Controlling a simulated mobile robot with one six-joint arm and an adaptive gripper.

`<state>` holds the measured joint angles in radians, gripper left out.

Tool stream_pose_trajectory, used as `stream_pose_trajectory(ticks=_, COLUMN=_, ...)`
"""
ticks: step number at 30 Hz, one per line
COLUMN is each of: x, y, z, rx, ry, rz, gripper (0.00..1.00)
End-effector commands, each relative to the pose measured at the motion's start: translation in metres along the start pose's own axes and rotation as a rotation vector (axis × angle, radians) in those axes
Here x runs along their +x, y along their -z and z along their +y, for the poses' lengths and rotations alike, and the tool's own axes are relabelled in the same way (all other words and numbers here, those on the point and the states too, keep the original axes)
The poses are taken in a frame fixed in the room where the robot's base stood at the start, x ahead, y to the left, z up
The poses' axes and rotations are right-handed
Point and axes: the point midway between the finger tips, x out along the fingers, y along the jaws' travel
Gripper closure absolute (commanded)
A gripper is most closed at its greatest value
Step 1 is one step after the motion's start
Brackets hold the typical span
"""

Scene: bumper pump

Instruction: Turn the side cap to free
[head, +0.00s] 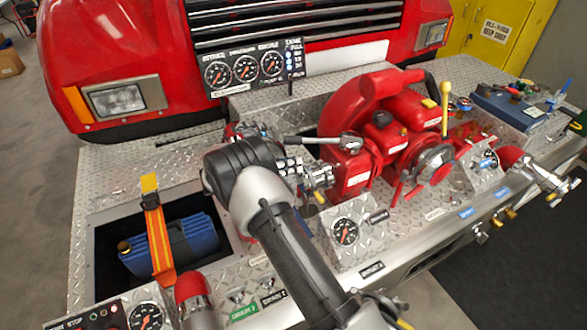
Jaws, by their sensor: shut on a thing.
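The red pump (355,170) stands on the diamond-plate bumper deck in the head view. A small silver side cap (321,178) shows at the pump's left side. My arm comes up from the bottom edge, and its dark wrist is left of the pump. My gripper (304,172) points right, toward the pump's left side, and is shut on the side cap. The fingers and the cap overlap in this view, so the exact contact is hard to see. Part of the pump's lower left side is hidden behind my arm.
A red-tipped nozzle (192,288) is near the bottom.

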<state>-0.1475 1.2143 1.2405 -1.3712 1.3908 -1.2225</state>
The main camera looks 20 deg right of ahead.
Motion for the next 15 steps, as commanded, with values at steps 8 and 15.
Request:
stream_pose_trajectory(ticks=8, x=0.003, y=0.002, z=0.014, rx=-0.172, ry=0.033, rz=0.033, gripper=1.00)
stream_pose_trajectory(ticks=15, x=0.004, y=0.002, z=0.019, rx=-0.253, ry=0.049, rz=0.049, gripper=1.00)
